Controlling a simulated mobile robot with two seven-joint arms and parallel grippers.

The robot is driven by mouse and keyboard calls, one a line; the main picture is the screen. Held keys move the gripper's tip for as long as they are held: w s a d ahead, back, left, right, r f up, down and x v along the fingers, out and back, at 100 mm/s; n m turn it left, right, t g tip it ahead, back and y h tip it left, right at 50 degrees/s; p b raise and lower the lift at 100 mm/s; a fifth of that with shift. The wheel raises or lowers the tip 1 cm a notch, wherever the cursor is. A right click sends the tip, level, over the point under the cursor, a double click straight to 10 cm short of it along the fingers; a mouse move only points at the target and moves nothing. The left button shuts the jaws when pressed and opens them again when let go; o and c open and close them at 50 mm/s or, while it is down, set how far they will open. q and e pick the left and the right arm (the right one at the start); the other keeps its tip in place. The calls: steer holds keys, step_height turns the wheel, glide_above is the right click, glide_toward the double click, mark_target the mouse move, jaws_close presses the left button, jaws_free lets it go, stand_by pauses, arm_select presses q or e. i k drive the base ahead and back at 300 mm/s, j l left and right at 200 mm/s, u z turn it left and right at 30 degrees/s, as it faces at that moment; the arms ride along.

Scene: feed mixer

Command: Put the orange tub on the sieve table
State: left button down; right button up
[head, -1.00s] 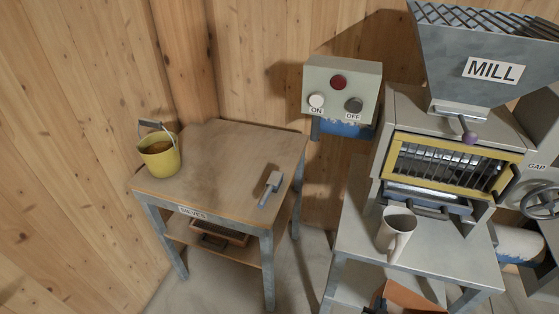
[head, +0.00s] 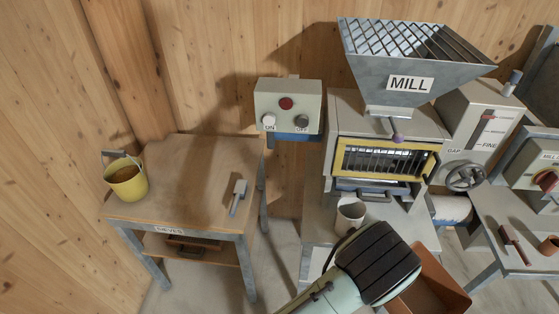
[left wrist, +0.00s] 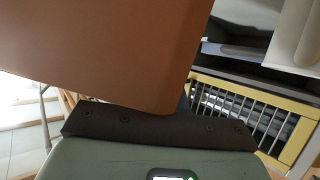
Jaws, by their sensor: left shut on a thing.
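The orange tub (head: 438,283) is at the lower right of the head view, partly hidden behind my left gripper (head: 380,265). My left gripper is shut on the tub and holds it in front of the mill. In the left wrist view the tub (left wrist: 100,50) fills the upper left, against the dark jaw (left wrist: 150,124). The sieve table (head: 195,208), labelled SIEVES, stands at the left of the head view, well apart from the tub. My right gripper is not in view.
A yellow bucket (head: 127,180) stands at the table's left corner. A grey-handled tool (head: 238,196) lies near its right edge; the middle is clear. The mill (head: 385,125) and a grey mug (head: 350,217) are right of it. A switch box (head: 288,105) hangs behind.

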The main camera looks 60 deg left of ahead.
mark_target(201, 175)
steer(key=k+j+u, duration=0.1)
steer(key=k+u, duration=0.25)
steer(key=k, duration=0.25)
steer(key=k+j+u, duration=0.1)
steer(key=u, duration=0.35)
steer(key=j+u, duration=0.15)
steer(key=u, duration=0.25)
steer(key=k+j, duration=0.1)
steer(key=j, duration=0.2)
steer(key=k+j, duration=0.25)
steer(key=j, duration=0.3)
